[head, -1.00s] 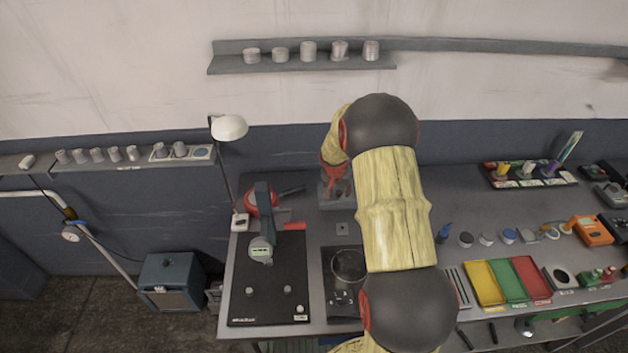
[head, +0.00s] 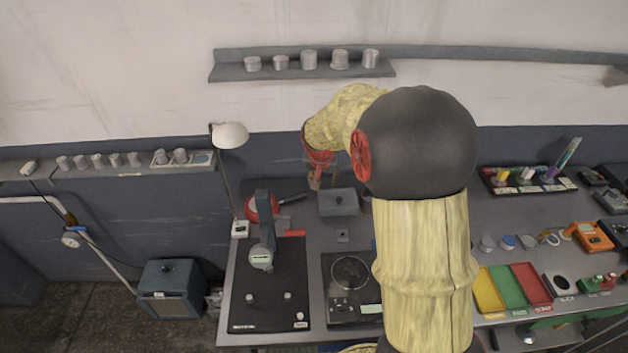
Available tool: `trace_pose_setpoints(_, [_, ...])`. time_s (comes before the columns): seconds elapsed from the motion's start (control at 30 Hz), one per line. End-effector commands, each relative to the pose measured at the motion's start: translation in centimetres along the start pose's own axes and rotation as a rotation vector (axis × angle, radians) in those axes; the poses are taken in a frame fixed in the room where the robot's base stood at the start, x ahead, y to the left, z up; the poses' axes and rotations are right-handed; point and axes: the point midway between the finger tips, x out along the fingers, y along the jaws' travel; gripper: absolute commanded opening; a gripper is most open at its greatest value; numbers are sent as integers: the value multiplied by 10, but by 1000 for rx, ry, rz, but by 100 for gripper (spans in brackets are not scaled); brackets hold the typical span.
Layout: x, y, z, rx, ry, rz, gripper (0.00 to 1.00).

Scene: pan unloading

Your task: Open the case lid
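A small grey case (head: 338,203) sits on the bench toward the back, behind the scale. Its lid looks shut, with a small dark knob on top. My gripper (head: 315,182) hangs pointing down just left of and behind the case's top in the picture, seemingly apart from it. The gripper is small and partly hidden by my wrist, and I cannot tell whether its fingers are open or shut. My arm covers the bench to the right of the case.
A red pan (head: 262,207) and a dark stand with a gauge (head: 262,256) are left of the case. A scale (head: 350,298) with a round pan is in front. A lamp (head: 230,136) stands at the back left. Coloured trays (head: 507,287) lie right.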

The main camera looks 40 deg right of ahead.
Motion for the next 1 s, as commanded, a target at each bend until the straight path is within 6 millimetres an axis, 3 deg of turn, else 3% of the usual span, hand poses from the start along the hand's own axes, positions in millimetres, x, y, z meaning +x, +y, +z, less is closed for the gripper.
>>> trace_pose_setpoints(0.2, [-37,-10,14,-53,8,-23,37])
trace_pose_setpoints(0.5, [-74,-18,32,-111,13,-47,37])
trace_pose_setpoints(1.0, [-83,-20,38,-128,14,-53,37])
